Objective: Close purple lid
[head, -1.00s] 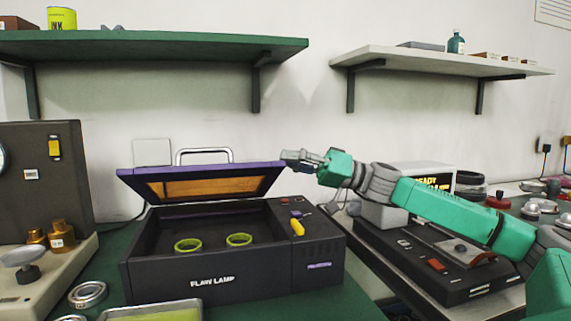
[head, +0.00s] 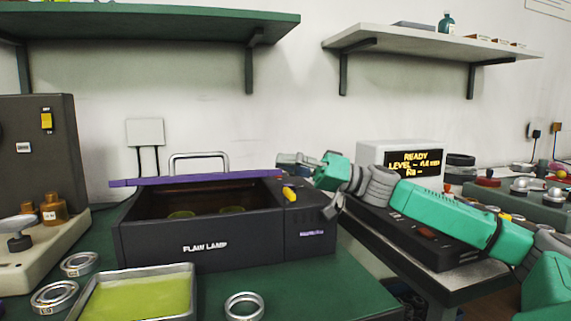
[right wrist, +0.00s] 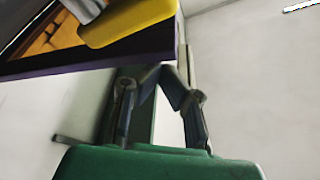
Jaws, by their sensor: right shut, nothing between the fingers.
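In the right wrist view the purple lid edge (right wrist: 95,62) crosses above the gripper's fingers (right wrist: 165,88). My left gripper is not in view.
A yellow switch (head: 290,194) sits on the box's right panel. A tray with green content (head: 140,299) and loose metal rings (head: 244,306) lie in front. A silver handle (head: 199,160) shows behind the lid.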

